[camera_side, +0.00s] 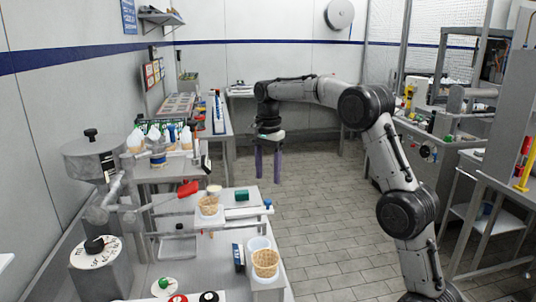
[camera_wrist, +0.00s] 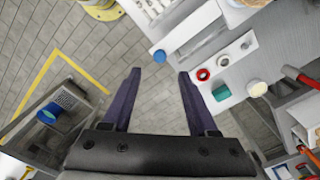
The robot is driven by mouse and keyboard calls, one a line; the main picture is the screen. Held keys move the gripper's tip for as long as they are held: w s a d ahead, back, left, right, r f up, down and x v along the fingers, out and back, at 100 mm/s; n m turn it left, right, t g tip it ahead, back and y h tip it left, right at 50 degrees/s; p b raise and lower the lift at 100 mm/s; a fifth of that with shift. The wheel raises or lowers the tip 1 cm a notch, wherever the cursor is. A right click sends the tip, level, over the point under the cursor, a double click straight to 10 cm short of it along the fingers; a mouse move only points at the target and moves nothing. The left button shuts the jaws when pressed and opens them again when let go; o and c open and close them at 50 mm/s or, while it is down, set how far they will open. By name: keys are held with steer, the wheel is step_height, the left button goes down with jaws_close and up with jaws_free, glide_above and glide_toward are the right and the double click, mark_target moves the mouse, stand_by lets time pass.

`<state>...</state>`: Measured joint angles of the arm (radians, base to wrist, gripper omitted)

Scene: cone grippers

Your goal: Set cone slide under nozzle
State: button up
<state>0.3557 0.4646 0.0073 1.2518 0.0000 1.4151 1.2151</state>
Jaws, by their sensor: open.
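A wafer cone (camera_side: 208,203) stands in a pale holder beside the metal dispensing machine (camera_side: 95,158), below and right of its red handle (camera_side: 188,188). A rail with a blue knob (camera_side: 268,204) runs to the right from near this holder; it looks like the cone slide, but I cannot be sure. The nozzle outlet is hard to make out. In the wrist view, a blue-ended part (camera_wrist: 160,56) lies just ahead of the fingers. My gripper (camera_side: 268,180) hangs fingers down behind the counter, open and empty. Its two purple fingers are apart in the wrist view (camera_wrist: 158,73).
A green block (camera_side: 242,196) is near the rail. Tiled floor (camera_side: 310,215) right of the counter is clear.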

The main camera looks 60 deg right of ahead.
step_height(320, 180, up, 6)
glide_above(267, 200)
steer(key=shift+d+r, duration=0.1)
steer(key=shift+d, duration=0.1)
stand_by(0.4)
step_height(267, 200, down, 14)
stand_by(0.5)
jaws_close()
steer(key=shift+a+r, duration=0.1)
stand_by(1.4)
